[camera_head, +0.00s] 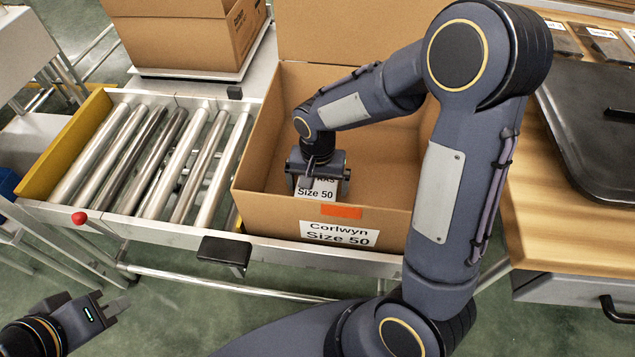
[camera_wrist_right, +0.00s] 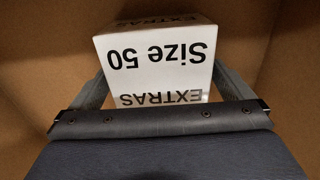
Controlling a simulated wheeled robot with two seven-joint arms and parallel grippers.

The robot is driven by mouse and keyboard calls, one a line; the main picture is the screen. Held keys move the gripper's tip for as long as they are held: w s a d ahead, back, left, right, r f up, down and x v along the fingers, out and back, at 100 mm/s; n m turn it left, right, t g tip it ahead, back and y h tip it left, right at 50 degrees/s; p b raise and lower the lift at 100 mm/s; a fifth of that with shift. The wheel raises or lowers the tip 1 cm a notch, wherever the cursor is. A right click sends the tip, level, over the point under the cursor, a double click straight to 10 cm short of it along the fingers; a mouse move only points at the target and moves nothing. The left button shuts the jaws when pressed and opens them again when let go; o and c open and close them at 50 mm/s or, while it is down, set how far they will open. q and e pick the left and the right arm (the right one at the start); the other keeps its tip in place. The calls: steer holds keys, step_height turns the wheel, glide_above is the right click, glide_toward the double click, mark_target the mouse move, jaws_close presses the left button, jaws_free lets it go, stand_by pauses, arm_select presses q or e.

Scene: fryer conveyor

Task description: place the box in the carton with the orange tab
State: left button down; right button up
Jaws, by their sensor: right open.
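The open carton with the orange tab (camera_head: 342,211) stands at the right end of the roller conveyor, its front label (camera_head: 340,234) reading Corlwyn Size 50. The small white box (camera_head: 318,193), labelled EXTRAS Size 50, is inside the carton near its front wall; its lower part is hidden in the head view. My right gripper (camera_head: 319,180) reaches down into the carton, open, with a finger on either side of the box (camera_wrist_right: 160,62). Whether the box rests on the carton floor is unclear. My left gripper (camera_head: 118,302) is low at the left, away from the carton, and holds nothing visible.
The rollers (camera_head: 165,160) left of the carton are bare. Another carton (camera_head: 190,35) stands on a white platform behind. A wooden counter (camera_head: 555,225) with a dark case (camera_head: 590,125) is at the right. My right arm crosses over the carton's right side.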

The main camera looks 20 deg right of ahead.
mark_target(317, 181)
step_height(317, 181, up, 12)
steer(key=p, duration=0.3)
steer(key=shift+p, duration=0.4)
